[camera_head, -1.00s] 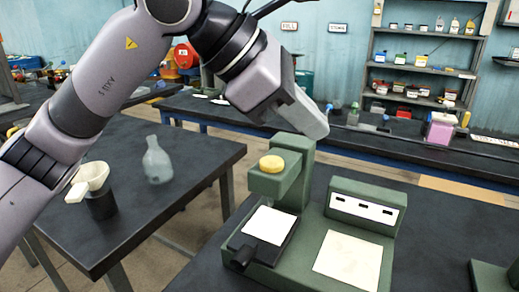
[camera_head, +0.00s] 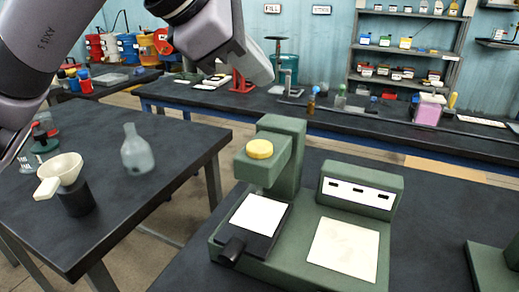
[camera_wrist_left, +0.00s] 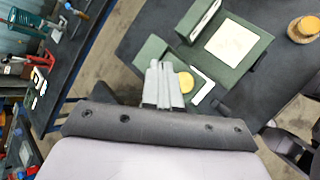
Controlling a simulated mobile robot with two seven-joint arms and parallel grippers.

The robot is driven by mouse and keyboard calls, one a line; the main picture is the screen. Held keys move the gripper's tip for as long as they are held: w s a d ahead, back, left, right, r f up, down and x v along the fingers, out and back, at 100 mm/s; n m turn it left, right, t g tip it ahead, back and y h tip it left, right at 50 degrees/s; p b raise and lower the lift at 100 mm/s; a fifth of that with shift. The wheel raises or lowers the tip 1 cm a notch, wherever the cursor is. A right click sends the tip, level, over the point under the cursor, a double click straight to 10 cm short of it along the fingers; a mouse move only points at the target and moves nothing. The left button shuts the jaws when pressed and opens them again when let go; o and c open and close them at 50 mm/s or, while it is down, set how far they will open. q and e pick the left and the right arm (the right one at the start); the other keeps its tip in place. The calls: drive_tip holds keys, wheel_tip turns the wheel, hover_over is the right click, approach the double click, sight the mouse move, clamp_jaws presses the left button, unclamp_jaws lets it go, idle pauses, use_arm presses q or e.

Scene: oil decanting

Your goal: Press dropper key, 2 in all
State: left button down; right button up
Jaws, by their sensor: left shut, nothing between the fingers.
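The yellow round dropper key (camera_head: 259,149) sits on top of the head of a green dropper stand. The stand's green base (camera_head: 285,262) carries a dark tray with a white pad, a cream pad and a panel with several dark slots. My left gripper (camera_head: 264,76) is shut and empty. In the head view it shows above the key, with a gap between them. In the left wrist view the shut fingers (camera_wrist_left: 162,84) appear just beside the yellow key (camera_wrist_left: 186,82) and hide part of the stand. My right gripper is not seen.
On the left table (camera_head: 185,140) stand a frosted flask (camera_head: 137,152) and a cream funnel (camera_head: 62,172) on a dark holder. Another green device (camera_head: 492,268) is cut off at the right edge. A back bench and shelves with jars are farther away.

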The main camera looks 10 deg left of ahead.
use_arm(q)
drive_tip(key=b, duration=0.4)
hover_over(255, 148)
wheel_tip(255, 148, down, 6)
drive_tip(key=shift+f, duration=0.2)
drive_tip(key=shift+f+b, duration=0.25)
drive_tip(key=shift+b, duration=0.15)
drive_tip(key=shift+f, duration=0.25)
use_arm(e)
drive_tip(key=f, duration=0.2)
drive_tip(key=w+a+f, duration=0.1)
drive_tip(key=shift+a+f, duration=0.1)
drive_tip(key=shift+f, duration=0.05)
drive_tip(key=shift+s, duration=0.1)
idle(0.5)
use_arm(q)
drive_tip(key=shift+f+b, duration=0.4)
drive_tip(key=shift+b, duration=0.2)
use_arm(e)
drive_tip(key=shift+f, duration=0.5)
